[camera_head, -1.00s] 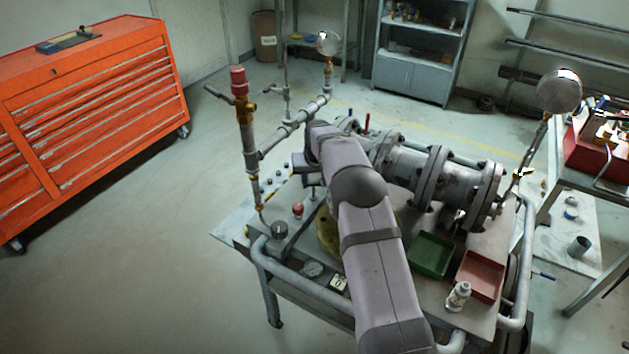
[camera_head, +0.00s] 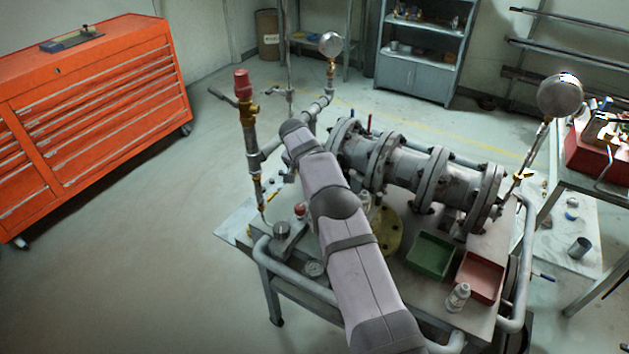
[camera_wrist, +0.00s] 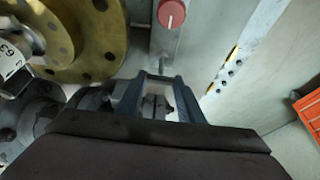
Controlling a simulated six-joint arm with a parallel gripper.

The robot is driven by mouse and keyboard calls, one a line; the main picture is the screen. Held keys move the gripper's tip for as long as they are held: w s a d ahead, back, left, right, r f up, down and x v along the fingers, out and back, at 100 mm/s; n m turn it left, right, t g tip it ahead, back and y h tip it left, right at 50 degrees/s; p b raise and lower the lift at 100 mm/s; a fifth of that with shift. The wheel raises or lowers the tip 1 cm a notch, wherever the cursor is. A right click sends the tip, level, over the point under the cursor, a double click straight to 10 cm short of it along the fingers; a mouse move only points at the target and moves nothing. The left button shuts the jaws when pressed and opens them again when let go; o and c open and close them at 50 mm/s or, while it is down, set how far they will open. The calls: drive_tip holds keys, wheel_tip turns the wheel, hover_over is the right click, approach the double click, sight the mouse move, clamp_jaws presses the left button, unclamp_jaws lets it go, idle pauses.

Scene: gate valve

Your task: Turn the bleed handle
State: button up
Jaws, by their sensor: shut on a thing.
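My gripper (camera_wrist: 160,96) shows in the wrist view with its two dark fingers close together around a small grey metal piece, which I take to be the bleed handle. The handle is mostly hidden by the fingers, so its angle cannot be told. In the head view my arm covers the gripper and the handle. The grey pipe assembly (camera_head: 400,160) with bolted flanges lies on the bench, to the right of my wrist. A vertical pipe with a red-capped valve (camera_head: 243,85) stands left of my wrist.
A red knob (camera_head: 299,211) and a yellow flange (camera_head: 387,233) are close to my arm; the knob also shows in the wrist view (camera_wrist: 172,13). Gauges stand on both sides.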

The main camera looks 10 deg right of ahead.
idle(0.4)
drive_tip(key=o, duration=1.1)
drive_tip(key=shift+c, duration=0.2)
drive_tip(key=b+v, duration=0.2)
drive_tip(key=v, duration=0.5)
drive_tip(key=shift+r, duration=0.15)
drive_tip(key=shift+a, duration=0.1)
drive_tip(key=shift+s, duration=0.1)
drive_tip(key=s+a+f+n+g+y, duration=0.1)
drive_tip(key=s+n, duration=0.3)
drive_tip(key=s, duration=1.7)
drive_tip(key=s+a+f+n+g+y, duration=0.1)
drive_tip(key=s+n, duration=0.4)
drive_tip(key=s, duration=1.6)
drive_tip(key=shift+a+f+g+y, duration=0.25)
drive_tip(key=shift+f+g+y, duration=0.35)
drive_tip(key=shift+f, duration=0.25)
